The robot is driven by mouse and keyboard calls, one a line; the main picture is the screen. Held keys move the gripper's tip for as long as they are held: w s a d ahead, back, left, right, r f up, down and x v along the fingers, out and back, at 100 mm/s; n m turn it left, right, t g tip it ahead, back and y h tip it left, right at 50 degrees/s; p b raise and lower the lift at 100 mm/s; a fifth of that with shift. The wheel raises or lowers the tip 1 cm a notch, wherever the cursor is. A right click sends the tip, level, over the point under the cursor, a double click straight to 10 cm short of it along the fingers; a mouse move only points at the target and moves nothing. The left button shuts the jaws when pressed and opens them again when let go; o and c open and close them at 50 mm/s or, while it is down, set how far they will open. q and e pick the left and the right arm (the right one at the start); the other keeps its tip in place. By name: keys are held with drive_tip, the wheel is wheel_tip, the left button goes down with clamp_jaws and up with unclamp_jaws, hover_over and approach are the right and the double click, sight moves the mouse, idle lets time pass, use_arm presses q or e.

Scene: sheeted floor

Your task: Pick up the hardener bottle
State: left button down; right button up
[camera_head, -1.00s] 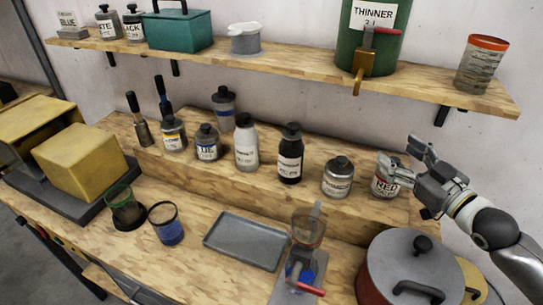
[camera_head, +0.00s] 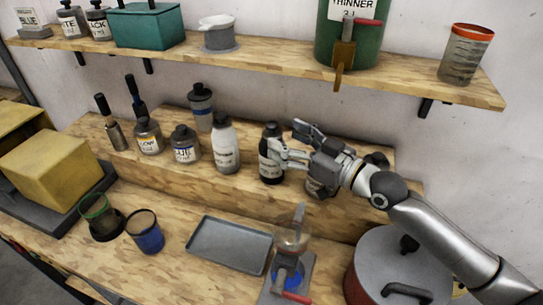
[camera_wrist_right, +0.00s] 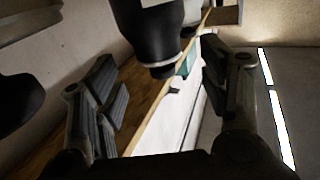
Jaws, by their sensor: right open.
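A dark bottle with a black cap and a white label (camera_head: 267,166) stands upright on the raised step of the bench. A white bottle with a black cap (camera_head: 225,147) stands just left of it. The label writing is too small to read, so I cannot tell which is the hardener bottle. My right gripper (camera_head: 285,142) is open at the dark bottle's right side, its fingers near the bottle's upper part. In the right wrist view a dark bottle (camera_wrist_right: 155,38) shows between the open fingers, apart from both. My left gripper is not in view.
A tin (camera_head: 320,186) is partly hidden under my right gripper. Several small bottles stand left of the white one. A grey tray (camera_head: 230,244), a dispenser with a clear cup (camera_head: 291,240) and a lidded pot (camera_head: 398,265) are in front. A shelf (camera_head: 270,63) runs above.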

sight(275, 132)
drive_tip(key=shift+w+a+r, duration=0.2)
drive_tip(key=shift+a+r, duration=0.05)
drive_tip(key=p+x, duration=0.2)
drive_tip(key=x, duration=0.2)
drive_tip(key=shift+w+a+f, duration=0.15)
drive_tip(key=shift+w+f, duration=0.05)
drive_tip(key=shift+c, duration=0.3)
clamp_jaws()
drive_tip(key=shift+r, duration=0.15)
